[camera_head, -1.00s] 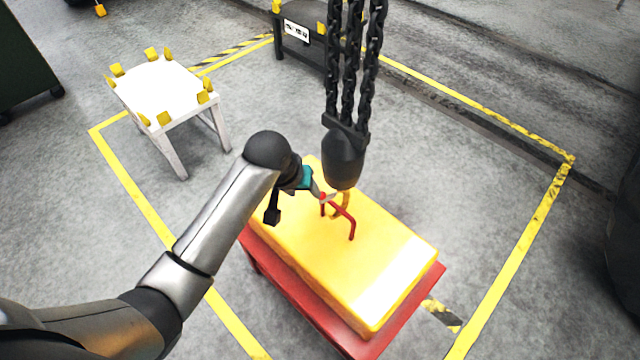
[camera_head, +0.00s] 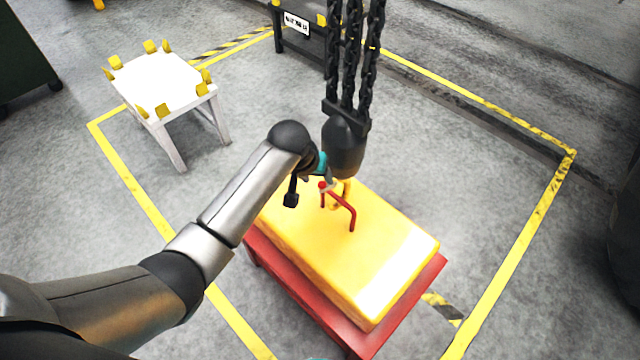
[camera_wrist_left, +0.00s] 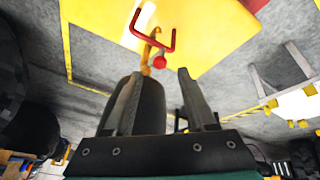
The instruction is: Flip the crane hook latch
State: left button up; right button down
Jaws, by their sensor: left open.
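The yellow crane hook (camera_head: 340,194) hangs under a dark hook block (camera_head: 343,150), just above the yellow casting (camera_head: 385,250). A red handle (camera_head: 350,210) rises from the casting at the hook; whether they touch is unclear. A small red knob (camera_head: 322,185), apparently on the latch, shows beside the hook. In the left wrist view the knob (camera_wrist_left: 159,62) lies just beyond the fingertips, with the hook (camera_wrist_left: 147,52) behind it. My left gripper (camera_wrist_left: 160,80) is open and empty, its fingers apart. In the head view the left gripper (camera_head: 329,183) is partly hidden by its wrist.
The casting lies on a red stand (camera_head: 300,297). Black chains (camera_head: 350,60) hang above the hook block. A white table (camera_head: 160,85) with yellow corner stops stands at the left. A dark bench (camera_head: 300,45) is behind. Yellow tape marks clear floor.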

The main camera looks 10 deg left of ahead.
aim_at(321, 184)
pick_arm(q)
jog(key=shift+b+x, duration=0.65)
jog(key=shift+x, duration=1.55)
grip_shut()
